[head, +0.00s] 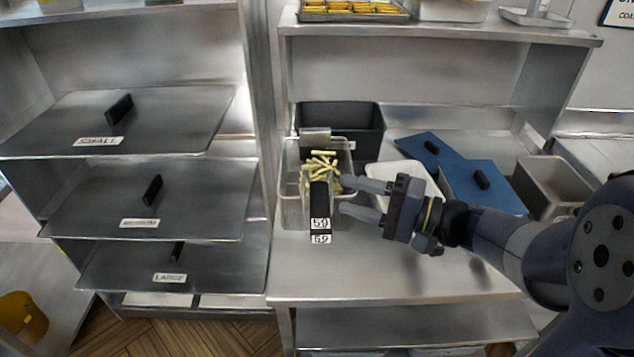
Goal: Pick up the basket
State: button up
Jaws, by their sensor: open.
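A wire basket (290,188) of fries stands on the steel counter at the middle. Pale yellow fries (321,163) heap inside it. A dark handle (319,198) with small white number labels is at its front. My gripper (343,195) comes in from the right, with its two grey fingers apart and pointing left towards the handle. The fingertips are just right of the handle in the picture; I cannot tell whether they touch the basket. The jaws are open and hold nothing visible.
A black bin (358,117) stands behind the basket. A white tray (408,171), blue lids (487,188) and a steel pan (553,185) lie to the right. Labelled steel shelves (200,180) stand left. An upper shelf (450,33) overhangs the back. The front counter (370,275) is clear.

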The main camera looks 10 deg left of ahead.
aim_at(324, 192)
jog(key=shift+w+a+f+p, duration=0.1)
jog(key=shift+a+p, duration=0.4)
jog(key=shift+a, duration=0.95)
jog(key=shift+w+a+f+p, duration=0.1)
jog(key=shift+a+p, duration=0.4)
jog(key=shift+a, duration=0.95)
jog(key=shift+c, duration=0.5)
grip_shut()
